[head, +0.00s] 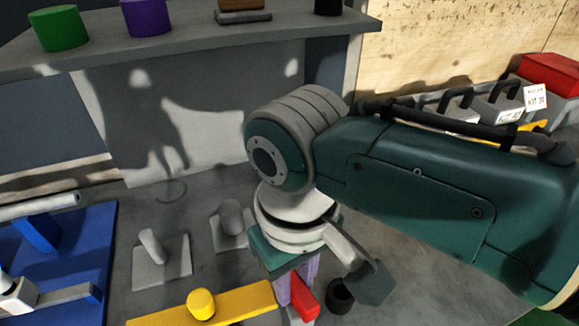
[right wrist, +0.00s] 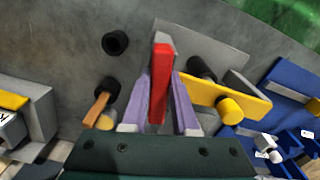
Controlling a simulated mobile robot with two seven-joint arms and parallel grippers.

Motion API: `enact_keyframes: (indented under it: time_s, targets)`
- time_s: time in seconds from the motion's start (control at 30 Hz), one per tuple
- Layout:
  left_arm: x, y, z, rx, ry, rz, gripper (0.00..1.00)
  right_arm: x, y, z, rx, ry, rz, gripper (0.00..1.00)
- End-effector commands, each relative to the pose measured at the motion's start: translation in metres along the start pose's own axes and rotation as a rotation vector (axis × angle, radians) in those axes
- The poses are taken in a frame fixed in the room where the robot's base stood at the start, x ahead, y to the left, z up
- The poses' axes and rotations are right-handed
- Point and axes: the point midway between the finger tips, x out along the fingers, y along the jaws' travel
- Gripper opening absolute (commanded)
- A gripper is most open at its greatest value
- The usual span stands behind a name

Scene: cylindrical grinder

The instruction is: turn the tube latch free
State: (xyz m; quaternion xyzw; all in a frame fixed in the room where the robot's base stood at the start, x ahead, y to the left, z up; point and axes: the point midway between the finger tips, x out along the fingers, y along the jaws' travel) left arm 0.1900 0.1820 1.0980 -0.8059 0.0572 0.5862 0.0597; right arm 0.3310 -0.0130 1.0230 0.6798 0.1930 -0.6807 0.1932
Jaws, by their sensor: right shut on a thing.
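The red latch (right wrist: 160,85) is a narrow upright bar in the middle of the right wrist view. My right gripper (right wrist: 161,76) has its two purple fingers on either side of it and is shut on it. In the head view the red latch (head: 305,297) shows partly below my right gripper (head: 296,296), which points down; my wrist and forearm cover much of the area behind. The tube itself I cannot make out clearly. My left gripper is in neither view.
A yellow bar with a yellow knob (head: 201,304) lies just left of the latch. Grey pegs on plates (head: 152,246) stand behind it. A black ring (head: 341,295) is close on the right. A blue fixture (head: 85,262) stands left, and a shelf (head: 190,48) spans the back.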

Motion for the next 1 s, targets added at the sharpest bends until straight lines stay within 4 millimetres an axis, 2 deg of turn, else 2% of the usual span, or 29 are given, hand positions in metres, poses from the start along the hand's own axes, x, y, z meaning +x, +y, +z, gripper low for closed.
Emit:
enact_keyframes:
  time_s: [0.3,0.87,0.9,1.0]
  targets:
    - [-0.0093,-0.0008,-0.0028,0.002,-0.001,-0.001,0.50,-0.0017,0.0003,-0.0007,0.135,0.002,-0.002,0.00]
    - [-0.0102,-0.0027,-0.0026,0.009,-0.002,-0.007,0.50,-0.0009,0.0008,-0.0009,0.167,0.003,-0.002,0.00]
    - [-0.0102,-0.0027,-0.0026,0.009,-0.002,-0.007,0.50,-0.0009,0.0008,-0.0009,0.167,0.003,-0.002,0.28]
    - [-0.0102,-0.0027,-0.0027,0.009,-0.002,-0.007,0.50,-0.0009,0.0010,-0.0009,0.166,0.003,-0.002,0.40]
